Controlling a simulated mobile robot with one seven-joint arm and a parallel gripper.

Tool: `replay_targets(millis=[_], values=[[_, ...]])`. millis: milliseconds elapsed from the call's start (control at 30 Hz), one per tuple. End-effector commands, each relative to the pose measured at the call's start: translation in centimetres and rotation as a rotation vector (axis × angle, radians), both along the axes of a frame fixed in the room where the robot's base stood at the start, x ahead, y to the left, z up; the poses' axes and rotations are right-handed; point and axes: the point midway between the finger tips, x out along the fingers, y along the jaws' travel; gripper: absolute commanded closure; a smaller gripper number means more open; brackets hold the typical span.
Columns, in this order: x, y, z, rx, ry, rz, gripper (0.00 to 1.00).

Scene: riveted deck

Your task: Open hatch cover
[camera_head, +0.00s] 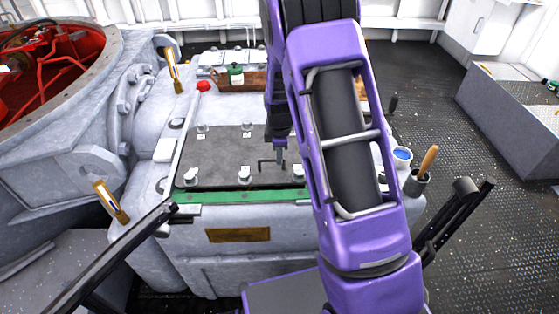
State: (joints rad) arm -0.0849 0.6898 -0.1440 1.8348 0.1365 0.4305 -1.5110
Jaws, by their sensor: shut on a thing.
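The hatch cover (225,152) is a dark grey flat plate on top of the pale grey machine housing. It looks flat and closed, with several bolt-like clamps along its far and near edges. A thin dark handle (264,165) stands near the right part of the plate. My gripper (280,157) points down at this handle and is shut on it; the fingers are small and dark here, so the exact grip is hard to see. My purple arm hides the right end of the cover and housing.
A green strip (240,196) runs along the cover's near edge. A brown tray (258,80) with a green bottle (236,75) stands behind. A blue-topped cup (402,156) and a wooden-handled tool (428,160) stand at right. A red-lined round opening (50,65) is at left.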

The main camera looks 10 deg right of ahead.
Motion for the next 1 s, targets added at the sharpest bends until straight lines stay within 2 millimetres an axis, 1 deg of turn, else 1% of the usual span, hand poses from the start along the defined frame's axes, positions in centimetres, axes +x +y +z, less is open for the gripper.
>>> replay_targets(millis=[33, 67, 300, 333, 467, 500, 800, 1000], values=[[0.5, -0.1, 0.0, 0.0, -0.005, -0.001, 1.0], [0.5, -0.1, 0.0, -0.001, -0.005, 0.0, 1.0], [0.4, 0.0, 0.0, 0.0, 0.0, 0.0, 1.0], [0.4, 0.0, 0.0, 0.0, 0.0, 0.0, 0.8], [0.3, 0.0, 0.0, 0.0, 0.001, 0.0, 0.56], [0.3, 0.0, 0.0, 0.0, 0.001, 0.0, 0.55], [0.2, 0.0, 0.0, 0.0, 0.001, 0.0, 0.55], [-0.8, 0.2, 0.1, 0.0, 0.003, 0.001, 0.55]])
